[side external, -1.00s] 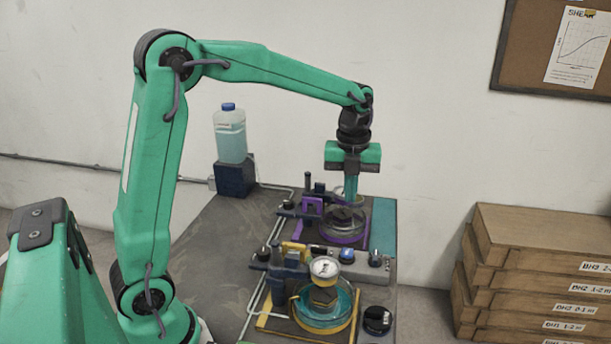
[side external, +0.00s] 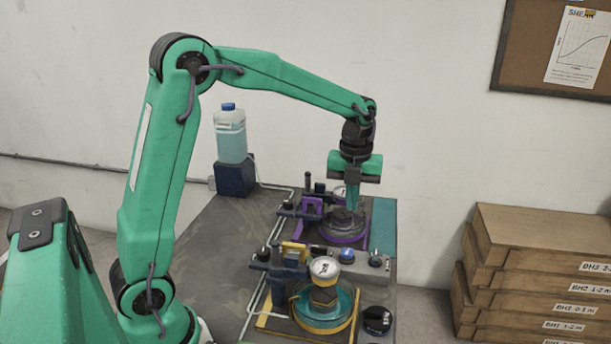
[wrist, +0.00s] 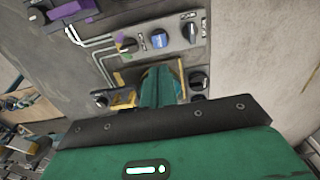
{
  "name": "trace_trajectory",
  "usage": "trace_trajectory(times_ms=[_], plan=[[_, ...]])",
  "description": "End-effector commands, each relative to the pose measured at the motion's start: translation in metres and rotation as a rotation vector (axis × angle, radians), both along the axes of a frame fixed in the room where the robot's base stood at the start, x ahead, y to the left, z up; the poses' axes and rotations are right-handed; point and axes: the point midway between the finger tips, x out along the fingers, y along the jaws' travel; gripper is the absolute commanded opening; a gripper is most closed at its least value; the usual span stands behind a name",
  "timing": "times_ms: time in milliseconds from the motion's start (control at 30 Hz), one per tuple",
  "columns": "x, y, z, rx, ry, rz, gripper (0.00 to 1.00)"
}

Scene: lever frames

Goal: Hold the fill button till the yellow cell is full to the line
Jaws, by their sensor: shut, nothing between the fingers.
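The yellow cell (side external: 323,327) stands at the front, with a gauge (side external: 325,268) on its top and teal showing inside its clear ring. I cannot make out its fill line. A blue button (side external: 346,255) is on the grey panel (side external: 319,258) behind it. The button also shows in the wrist view (wrist: 159,40), beyond my fingers. In the wrist view my gripper (wrist: 160,72) hides most of the yellow cell.
A dark knob (side external: 376,258) is right of the blue button, and a black round part (side external: 377,320) is beside the yellow cell. A bottle (side external: 230,135) stands at the back left. Stacked wooden boxes (side external: 530,260) are at the right. The bench's left part is bare.

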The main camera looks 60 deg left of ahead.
Motion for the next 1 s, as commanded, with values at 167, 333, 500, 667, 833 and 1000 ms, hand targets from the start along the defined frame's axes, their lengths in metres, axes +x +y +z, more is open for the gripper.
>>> trace_trajectory(times_ms=[167,333,500,667,833,1000], plan=[[-0.001,0.0,-0.025,0.0,0.004,0.0,0.0],[-0.001,0.0,-0.051,-0.001,0.005,0.0,0.0],[-0.001,0.0,-0.077,-0.001,0.005,0.0,0.0],[-0.001,0.0,-0.099,-0.001,0.004,0.0,0.0],[-0.001,0.0,-0.114,0.0,0.003,0.0,0.0],[-0.001,0.0,-0.121,0.0,0.001,0.0,0.0]])
